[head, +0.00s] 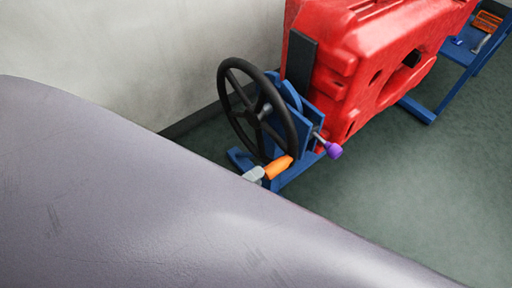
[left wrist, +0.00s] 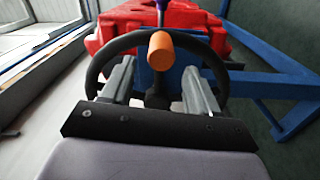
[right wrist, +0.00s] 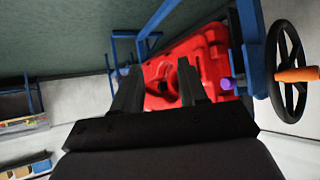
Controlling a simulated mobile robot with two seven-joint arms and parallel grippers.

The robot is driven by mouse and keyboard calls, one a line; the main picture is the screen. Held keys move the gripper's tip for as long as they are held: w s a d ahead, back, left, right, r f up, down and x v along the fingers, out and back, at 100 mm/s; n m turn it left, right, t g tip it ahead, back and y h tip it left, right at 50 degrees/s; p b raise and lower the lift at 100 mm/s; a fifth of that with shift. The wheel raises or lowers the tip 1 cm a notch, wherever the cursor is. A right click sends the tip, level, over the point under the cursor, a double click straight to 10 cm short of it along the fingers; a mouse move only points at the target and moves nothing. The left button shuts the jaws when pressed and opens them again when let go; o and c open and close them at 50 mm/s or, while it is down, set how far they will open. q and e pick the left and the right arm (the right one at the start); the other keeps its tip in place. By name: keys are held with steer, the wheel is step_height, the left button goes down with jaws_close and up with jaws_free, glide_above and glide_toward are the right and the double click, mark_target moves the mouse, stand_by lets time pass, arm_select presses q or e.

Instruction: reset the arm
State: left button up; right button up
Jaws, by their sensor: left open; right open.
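My left gripper (head: 254,175) shows in the head view as a small grey tip beside the orange handle (head: 279,167) of a black handwheel (head: 233,108). In the left wrist view its fingers (left wrist: 160,70) are apart with nothing between them. The orange handle's end (left wrist: 161,50) shows just beyond the fingertips, and the wheel rim (left wrist: 94,75) lies behind. I cannot tell whether they touch. My right gripper (right wrist: 157,70) is open and empty in the right wrist view, pointing toward the red tank (right wrist: 205,55). It is out of the head view.
The handwheel sits on a blue stand (head: 313,113) with a purple knob (head: 333,150), next to the red tank (head: 375,50). A blue bench with an orange bin (head: 487,21) stands at the top right. A pale wall is behind; green floor is clear at right.

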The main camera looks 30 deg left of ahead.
arm_select(q)
steer(key=s+a+r+m+g+y+p, duration=0.2)
steer(key=m+p, duration=0.6)
steer(key=m, duration=0.6)
steer(key=s+r+g+y, duration=0.1)
steer(key=s+g+y, duration=0.1)
steer(key=s+g, duration=0.1)
steer(key=shift+s+a+g+y, duration=0.25)
steer(key=shift+s+g+y, duration=0.05)
steer(key=shift+g, duration=0.3)
